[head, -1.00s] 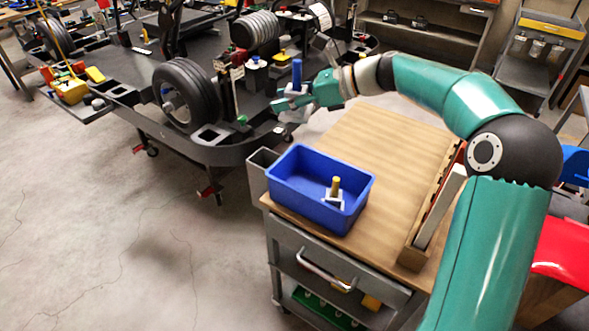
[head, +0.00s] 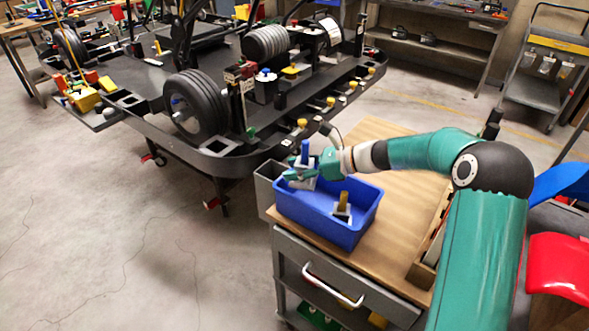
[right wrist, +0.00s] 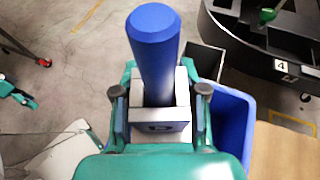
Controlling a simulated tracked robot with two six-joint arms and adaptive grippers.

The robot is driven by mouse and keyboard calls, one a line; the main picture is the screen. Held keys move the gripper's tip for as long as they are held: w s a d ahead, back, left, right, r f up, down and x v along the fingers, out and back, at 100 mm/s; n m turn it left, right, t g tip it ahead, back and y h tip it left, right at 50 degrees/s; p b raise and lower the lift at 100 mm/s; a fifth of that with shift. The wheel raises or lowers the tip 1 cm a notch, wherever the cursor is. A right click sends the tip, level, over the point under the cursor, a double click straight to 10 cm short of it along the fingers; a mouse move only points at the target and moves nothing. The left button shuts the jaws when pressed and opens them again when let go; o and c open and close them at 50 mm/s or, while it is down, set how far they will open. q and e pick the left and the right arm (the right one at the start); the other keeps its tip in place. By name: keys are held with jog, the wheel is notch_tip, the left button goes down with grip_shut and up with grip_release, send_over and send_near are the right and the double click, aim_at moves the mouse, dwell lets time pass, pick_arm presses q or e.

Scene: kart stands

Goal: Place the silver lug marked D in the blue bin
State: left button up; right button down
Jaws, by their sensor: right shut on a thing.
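My right gripper (head: 303,174) is shut on a silver lug (right wrist: 160,125) with a blue post (right wrist: 153,50). In the right wrist view its front face carries a dark mark that looks like a D. The lug is upright over the far left part of the blue bin (head: 347,233); I cannot tell its exact height. Another silver lug with a yellow post (head: 343,203) stands inside the bin, towards its right. A small teal piece, likely my left gripper (right wrist: 16,95), shows at the left edge of the right wrist view, too small to read its jaws.
The bin stands on a wooden-topped cart (head: 398,206). A grey open box (head: 267,186) is fixed on the cart's left side. A black kart stand (head: 215,160) with wheels and yellow-topped parts lies behind.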

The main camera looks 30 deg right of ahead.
jog(key=shift+f+b, duration=0.45)
jog(key=shift+f, duration=0.15)
jog(key=c, duration=0.6)
grip_release()
jog(key=shift+c, duration=0.2)
